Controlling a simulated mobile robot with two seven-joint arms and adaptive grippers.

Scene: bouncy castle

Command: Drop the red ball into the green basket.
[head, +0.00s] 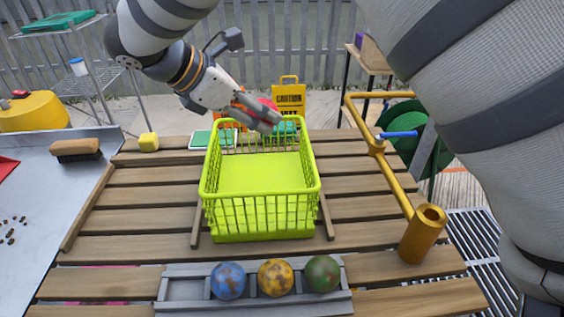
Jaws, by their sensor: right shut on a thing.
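The green basket (260,215) is a bright lime, open-topped basket standing upright on the slatted wooden table, and the visible part of its inside looks empty. My right gripper (268,119) is over the basket's far rim, its fingers pointing right and slightly down. It is shut on the red ball (268,103), which shows only as a small red patch behind the fingers. Most of the ball is hidden by the gripper. My left gripper is not in view.
A grey tray (178,290) with a blue, a yellow and a green ball lies in front of the basket. A brush (77,150) and yellow block (148,142) are at left.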

